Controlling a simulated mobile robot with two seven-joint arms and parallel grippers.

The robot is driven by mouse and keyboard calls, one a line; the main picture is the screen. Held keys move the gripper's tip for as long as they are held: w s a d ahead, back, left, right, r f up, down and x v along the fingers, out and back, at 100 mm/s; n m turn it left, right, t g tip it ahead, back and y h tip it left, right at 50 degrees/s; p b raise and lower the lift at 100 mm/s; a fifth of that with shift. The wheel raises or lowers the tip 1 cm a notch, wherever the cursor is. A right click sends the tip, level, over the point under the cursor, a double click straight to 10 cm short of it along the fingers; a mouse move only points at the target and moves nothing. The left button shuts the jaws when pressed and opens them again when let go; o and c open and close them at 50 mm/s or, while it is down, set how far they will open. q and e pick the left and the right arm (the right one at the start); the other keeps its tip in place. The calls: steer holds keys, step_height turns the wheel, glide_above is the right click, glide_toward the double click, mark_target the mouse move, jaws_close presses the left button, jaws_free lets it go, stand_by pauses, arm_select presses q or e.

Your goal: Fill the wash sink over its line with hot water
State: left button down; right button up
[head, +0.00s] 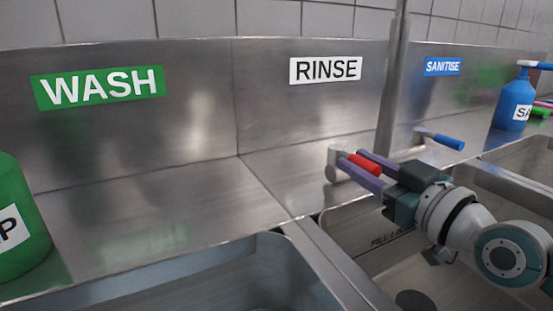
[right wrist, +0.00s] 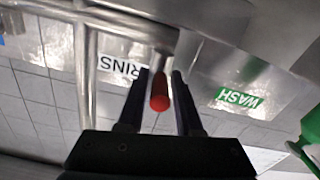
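The wash sink (head: 215,285) is at the bottom of the head view, under the green WASH sign (head: 98,87). Only its far part shows, and I see no water or fill line there. A red-handled tap lever (head: 364,165) sits on a metal fitting (head: 338,162) at the back ledge. My right gripper (head: 362,168) is open, with its two purple fingers on either side of the red handle. In the right wrist view the red handle (right wrist: 160,92) lies between the fingers, with a gap on each side. My left gripper is out of view.
The rinse sink (head: 345,225), with a partly hidden fill mark, lies under my right arm. A blue-handled lever (head: 447,141) is to the right, beyond a vertical pipe (head: 391,90). A green bottle (head: 20,225) and a blue bottle (head: 512,105) stand on the ledge.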

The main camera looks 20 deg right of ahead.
jaws_close()
stand_by(1.0)
